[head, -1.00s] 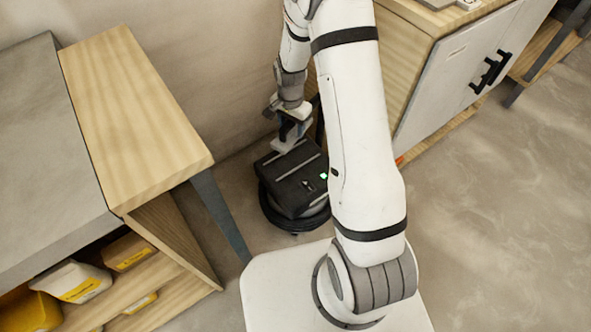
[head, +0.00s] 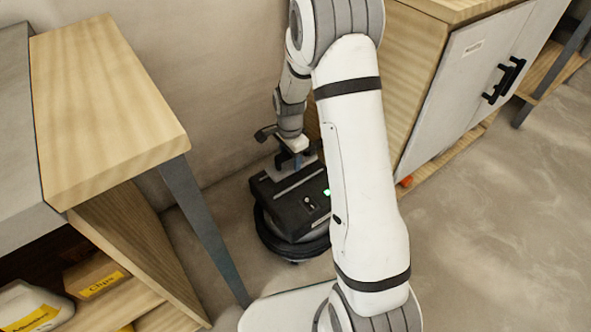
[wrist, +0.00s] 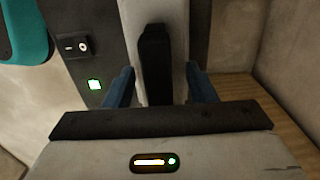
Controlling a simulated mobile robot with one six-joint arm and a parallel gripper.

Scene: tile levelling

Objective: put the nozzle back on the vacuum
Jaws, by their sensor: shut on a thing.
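The vacuum (head: 296,213) is a black, round-based unit on the floor, with a boxy lid, pale strips and a green light. My gripper (head: 291,163) points down at the back part of its lid. In the wrist view, my gripper (wrist: 162,88) has its blue fingers on either side of a narrow black piece (wrist: 155,60), which looks like the nozzle. The piece lies over a pale strip on the vacuum's top; whether it is seated there I cannot tell. The vacuum's switch and green light (wrist: 95,85) show to the left. The piece's lower end is hidden.
A wooden bench (head: 100,90) stands on the left, its dark leg (head: 205,225) close to the vacuum. A wooden cabinet with grey doors (head: 465,90) stands on the right. A wall is close behind. Open floor (head: 500,230) lies at the right.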

